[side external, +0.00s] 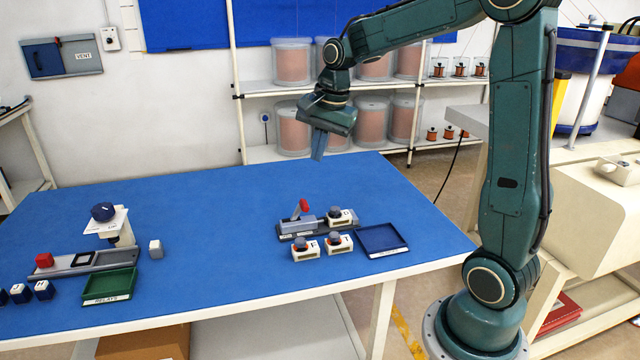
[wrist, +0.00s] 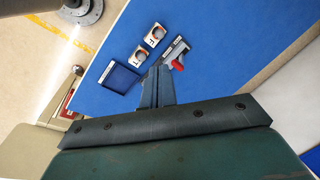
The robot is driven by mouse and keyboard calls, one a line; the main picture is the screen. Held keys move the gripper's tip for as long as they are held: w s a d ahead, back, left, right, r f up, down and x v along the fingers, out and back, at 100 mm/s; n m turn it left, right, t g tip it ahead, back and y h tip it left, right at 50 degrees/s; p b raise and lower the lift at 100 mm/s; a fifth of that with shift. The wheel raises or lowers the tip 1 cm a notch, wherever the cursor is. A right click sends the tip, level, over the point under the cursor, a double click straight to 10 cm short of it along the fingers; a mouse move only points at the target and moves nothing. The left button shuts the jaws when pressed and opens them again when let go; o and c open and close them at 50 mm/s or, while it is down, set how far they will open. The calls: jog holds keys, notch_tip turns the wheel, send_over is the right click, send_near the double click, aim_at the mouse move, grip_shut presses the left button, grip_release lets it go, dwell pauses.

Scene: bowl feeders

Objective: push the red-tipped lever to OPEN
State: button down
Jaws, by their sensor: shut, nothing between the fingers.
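The red-tipped lever (side external: 303,206) stands tilted on a grey base (side external: 290,236) on the blue table. Its red tip also shows in the wrist view (wrist: 178,64), just beyond my fingers. A button box (side external: 341,217) sits at the right end of that base. The OPEN marking is too small to read. My gripper (side external: 318,153) is shut and empty, pointing down, well above the table and behind the lever in the side view. In the wrist view my gripper (wrist: 157,72) hides part of the lever's base.
Two button boxes (side external: 305,250) (side external: 339,243) stand in front of the lever base. A dark blue tray (side external: 383,252) lies to the right. At the left are a green tray (side external: 110,298), a grey rail (side external: 90,263) and a dark knob on a stand (side external: 103,211). The table middle is clear.

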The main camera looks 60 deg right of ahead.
jog(key=w+d+f+m, duration=0.2)
jog(key=d+f+m, duration=0.3)
jog(key=d+f, duration=0.2)
jog(key=w+d+f+m+g+y, duration=0.1)
jog(key=w+d+f+m, duration=0.2)
jog(key=d+f+m, duration=0.3)
jog(key=d+f, duration=0.1)
jog(key=d, duration=0.2)
jog(key=shift+w+d+f, duration=0.15)
jog(key=shift+d+f, duration=0.15)
jog(key=shift+f, duration=0.1)
jog(key=f, duration=0.3)
jog(key=a+f, duration=0.1)
jog(key=f, duration=0.2)
jog(key=w+f, duration=0.1)
jog(key=f, duration=0.3)
jog(key=shift+w+a+f, duration=0.1)
jog(key=shift+a, duration=0.05)
jog(key=shift+w+a+r, duration=0.9)
jog(key=shift+w+r, duration=0.05)
jog(key=shift+w+a+r, duration=0.25)
